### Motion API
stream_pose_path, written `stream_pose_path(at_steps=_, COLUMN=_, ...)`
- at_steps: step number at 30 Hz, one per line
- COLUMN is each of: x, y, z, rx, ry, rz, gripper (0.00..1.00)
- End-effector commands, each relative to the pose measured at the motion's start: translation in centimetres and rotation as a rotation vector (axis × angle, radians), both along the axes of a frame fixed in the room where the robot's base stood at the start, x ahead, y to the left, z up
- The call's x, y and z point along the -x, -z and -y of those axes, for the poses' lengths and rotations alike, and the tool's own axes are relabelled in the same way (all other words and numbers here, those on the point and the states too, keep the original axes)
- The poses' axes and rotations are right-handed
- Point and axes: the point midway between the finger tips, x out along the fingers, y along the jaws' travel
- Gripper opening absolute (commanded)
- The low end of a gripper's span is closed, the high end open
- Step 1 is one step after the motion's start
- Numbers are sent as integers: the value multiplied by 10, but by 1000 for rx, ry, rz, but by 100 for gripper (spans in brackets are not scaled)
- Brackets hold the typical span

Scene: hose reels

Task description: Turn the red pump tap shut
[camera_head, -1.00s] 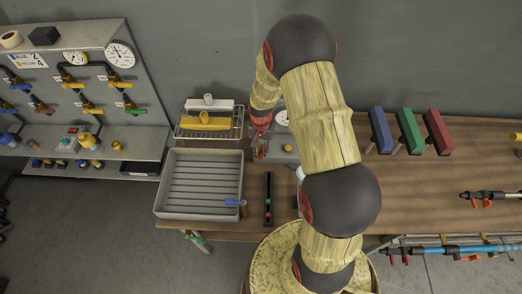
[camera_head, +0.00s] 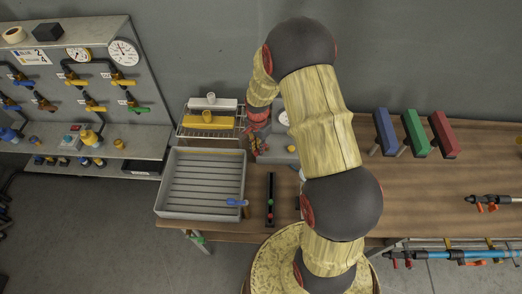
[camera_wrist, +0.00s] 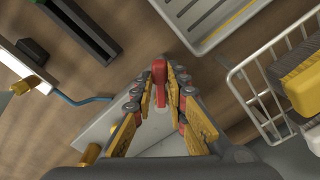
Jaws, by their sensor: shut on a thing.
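In the wrist view the red pump tap (camera_wrist: 159,76) stands between the two fingers of my gripper (camera_wrist: 158,88). The orange-padded fingers are closed on its red handle, one on each side. The grey pump plate (camera_wrist: 122,128) lies beneath, partly covered by the fingers. In the head view my gripper (camera_head: 256,146) points down at the left end of the grey pump unit (camera_head: 277,152). My arm hides much of that unit, and the tap cannot be made out clearly there.
A grey ribbed tray (camera_head: 165,200) and a wire rack (camera_head: 182,134) with yellow and white blocks stand left of my gripper. A dark strip (camera_head: 270,205) lies in front. Blue, green (camera_head: 416,133) and red blocks stand to the right. A pipe board (camera_head: 60,75) is at far left.

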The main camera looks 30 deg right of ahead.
Motion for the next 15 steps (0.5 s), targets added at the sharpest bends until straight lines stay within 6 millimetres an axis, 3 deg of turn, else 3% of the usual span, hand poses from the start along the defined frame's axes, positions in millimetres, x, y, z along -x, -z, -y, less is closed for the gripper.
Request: stream_pose_path(at_steps=15, x=-27, y=0, z=-1, rx=1, ry=487, rz=2, gripper=0)
